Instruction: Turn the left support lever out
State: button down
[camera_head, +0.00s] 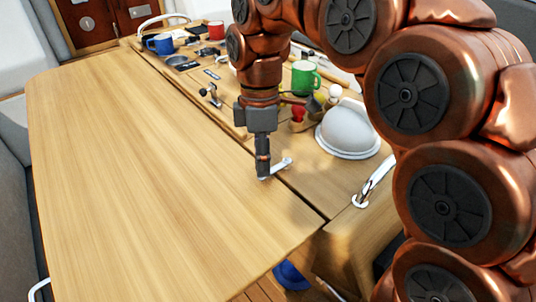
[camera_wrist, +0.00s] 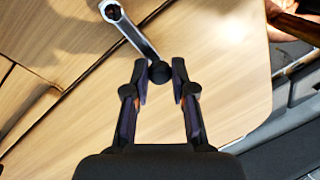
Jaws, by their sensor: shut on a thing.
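A support lever (camera_head: 283,164) of bright metal lies at the seam near the front of the wooden table (camera_head: 130,160). In the wrist view the lever (camera_wrist: 133,30) runs from a round pivot end at the top left down to a dark ball knob (camera_wrist: 160,71). My gripper (camera_head: 263,177) points down at the lever's end. In the wrist view my gripper (camera_wrist: 160,77) has its fingers on either side of the knob, shut on it. The knob is hidden by the fingers in the head view.
A second small lever (camera_head: 211,96) stands farther back along the seam. A white dome (camera_head: 348,130), a green mug (camera_head: 304,77), a blue mug (camera_head: 161,44) and a red mug (camera_head: 216,30) stand to the right and back. A chrome handle (camera_head: 374,182) is at the right. The left leaf is clear.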

jog(key=shift+s+a, duration=0.15)
jog(key=c, duration=1)
grip_release()
jog(key=shift+o, duration=0.2)
